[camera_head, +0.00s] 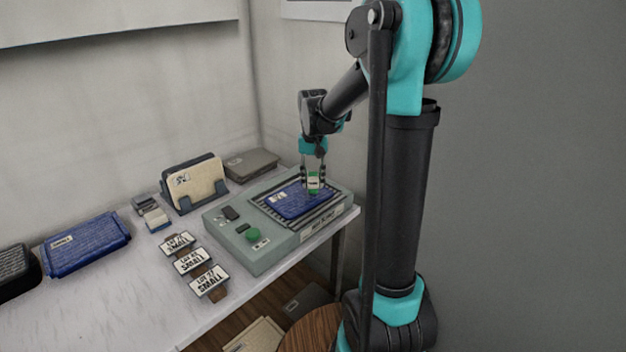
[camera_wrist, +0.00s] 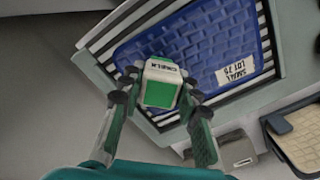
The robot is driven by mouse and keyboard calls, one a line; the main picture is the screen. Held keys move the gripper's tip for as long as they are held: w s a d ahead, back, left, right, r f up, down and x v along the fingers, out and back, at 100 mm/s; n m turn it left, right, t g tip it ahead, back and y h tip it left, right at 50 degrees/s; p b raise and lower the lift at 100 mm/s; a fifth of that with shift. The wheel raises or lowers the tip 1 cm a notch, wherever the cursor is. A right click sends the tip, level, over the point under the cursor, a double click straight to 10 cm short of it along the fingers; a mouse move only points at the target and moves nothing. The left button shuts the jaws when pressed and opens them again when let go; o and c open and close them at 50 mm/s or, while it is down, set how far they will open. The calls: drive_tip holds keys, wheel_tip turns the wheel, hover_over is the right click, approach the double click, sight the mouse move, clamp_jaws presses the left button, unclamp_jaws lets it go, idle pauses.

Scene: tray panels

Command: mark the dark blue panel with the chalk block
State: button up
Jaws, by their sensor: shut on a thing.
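The dark blue panel (camera_head: 290,204) lies flat on the slatted bed of a grey-green machine. In the wrist view the panel (camera_wrist: 205,45) shows a woven texture and a white label reading "SMALL" with a lot number. My gripper (camera_head: 313,182) is over the right part of this panel. It is shut on the chalk block (camera_wrist: 160,88), which is white with a green end and a printed word on its side. The block also shows in the head view (camera_head: 314,181). I cannot tell if it touches the panel. I see no clear chalk mark; the block hides part of the panel.
The machine (camera_head: 234,247) has a green button (camera_head: 253,235). Another blue panel (camera_head: 88,249) lies at the table's left, beside a black item (camera_head: 16,272). A beige panel (camera_head: 205,179) stands in a rack. Several "SMALL" tags (camera_head: 190,262) lie in front. A grey panel (camera_head: 250,162) lies behind.

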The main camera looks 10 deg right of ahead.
drive_tip(key=shift+f, duration=0.5)
idle(1.2)
drive_tip(key=shift+r, duration=3.5)
